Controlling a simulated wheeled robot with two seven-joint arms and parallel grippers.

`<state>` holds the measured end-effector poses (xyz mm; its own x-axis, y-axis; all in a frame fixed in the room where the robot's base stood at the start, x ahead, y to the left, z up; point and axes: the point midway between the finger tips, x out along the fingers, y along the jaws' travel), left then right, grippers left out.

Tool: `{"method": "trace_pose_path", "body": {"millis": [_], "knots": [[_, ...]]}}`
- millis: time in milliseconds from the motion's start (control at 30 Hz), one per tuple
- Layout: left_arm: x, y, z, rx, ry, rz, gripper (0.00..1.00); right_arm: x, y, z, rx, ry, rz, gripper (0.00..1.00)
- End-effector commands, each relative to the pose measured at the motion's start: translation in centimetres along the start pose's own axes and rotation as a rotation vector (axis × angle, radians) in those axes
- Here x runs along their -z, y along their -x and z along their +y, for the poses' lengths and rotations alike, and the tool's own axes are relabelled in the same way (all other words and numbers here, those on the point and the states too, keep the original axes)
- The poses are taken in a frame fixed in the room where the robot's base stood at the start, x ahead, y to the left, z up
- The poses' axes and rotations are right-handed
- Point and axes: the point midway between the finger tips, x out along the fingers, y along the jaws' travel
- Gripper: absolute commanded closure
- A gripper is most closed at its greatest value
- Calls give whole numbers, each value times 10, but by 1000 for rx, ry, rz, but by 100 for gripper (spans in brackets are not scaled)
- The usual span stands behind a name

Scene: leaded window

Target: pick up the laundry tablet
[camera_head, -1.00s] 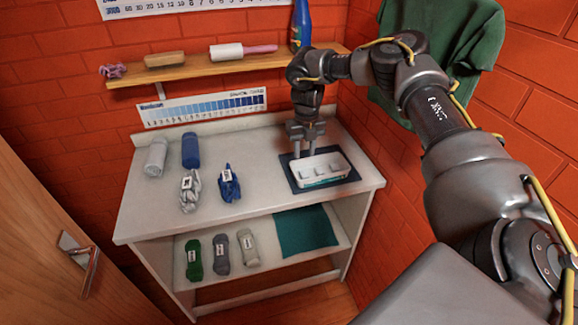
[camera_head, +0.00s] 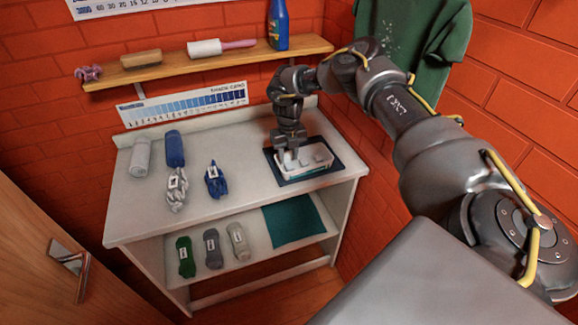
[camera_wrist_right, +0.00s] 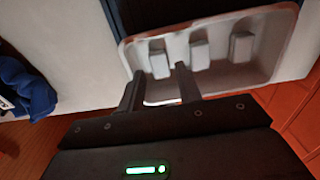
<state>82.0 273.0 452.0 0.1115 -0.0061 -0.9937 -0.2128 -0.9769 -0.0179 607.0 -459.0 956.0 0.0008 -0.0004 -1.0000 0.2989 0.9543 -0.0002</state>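Several white laundry tablets, small upright blocks, sit in a white tray (camera_head: 318,170) on the worktop. In the right wrist view the tray (camera_wrist_right: 275,70) holds a row of tablets: a left tablet (camera_wrist_right: 158,65), a middle tablet (camera_wrist_right: 199,55) and a right tablet (camera_wrist_right: 241,46). My right gripper (camera_head: 288,158) is over the left part of the tray. In the wrist view its two fingers (camera_wrist_right: 160,80) are apart, with the left tablet showing in line with the gap between them. I see nothing held. My left gripper is out of view.
The tray stands on a dark blue mat (camera_head: 345,168) near the worktop's right end. Rolled and bundled cloths, one a blue bundle (camera_head: 215,180), lie to the left. A wooden shelf (camera_head: 200,61) with a blue bottle (camera_head: 278,25) is above. The worktop's front middle is clear.

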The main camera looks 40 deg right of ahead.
Motion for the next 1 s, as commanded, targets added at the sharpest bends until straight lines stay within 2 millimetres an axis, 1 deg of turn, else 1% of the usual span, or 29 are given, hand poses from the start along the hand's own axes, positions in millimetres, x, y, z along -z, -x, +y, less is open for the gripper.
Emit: {"method": "trace_pose_path", "body": {"millis": [33,100,200,300,500,700,767,1000], "knots": [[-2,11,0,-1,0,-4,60,0,-4,0,3,1,4,65],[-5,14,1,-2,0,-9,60,0,-16,0,3,0,3,65],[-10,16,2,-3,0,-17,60,0,-28,0,1,0,2,65],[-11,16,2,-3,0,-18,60,0,-34,0,1,-1,1,65],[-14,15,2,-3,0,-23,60,2,-38,0,2,1,7,65],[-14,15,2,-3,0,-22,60,3,-39,-2,6,1,10,92],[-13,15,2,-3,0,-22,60,4,-39,-3,7,-1,11,99],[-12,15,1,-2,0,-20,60,4,-39,-5,9,-3,11,100]]}}
